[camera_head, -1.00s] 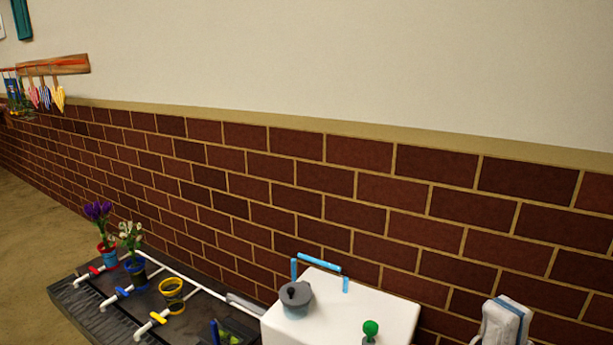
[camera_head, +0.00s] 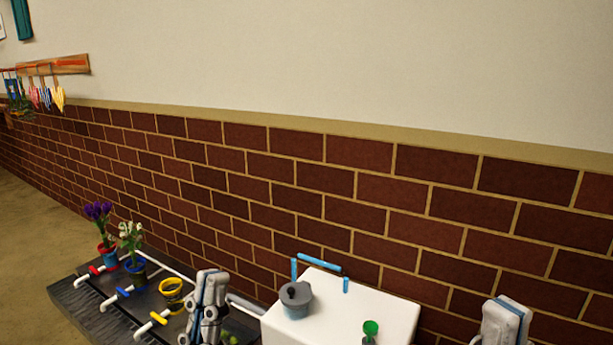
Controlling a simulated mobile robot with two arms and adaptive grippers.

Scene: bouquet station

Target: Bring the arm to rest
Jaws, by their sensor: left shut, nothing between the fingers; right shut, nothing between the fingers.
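My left gripper (camera_head: 211,292) is in the lower middle of the head view, pointing up, with its fingers together and nothing between them. It is in front of the right end of the dark bench and hides part of it. My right gripper (camera_head: 507,318) is at the lower right, in front of the brick wall, also shut and empty. Most of both arms is out of the frame.
A dark bench (camera_head: 66,297) carries purple flowers (camera_head: 98,212), white flowers (camera_head: 131,236) and a yellow-banded pot (camera_head: 171,290). A white cabinet (camera_head: 343,310) right of my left gripper holds a grey pot (camera_head: 296,300) and a green item (camera_head: 371,328).

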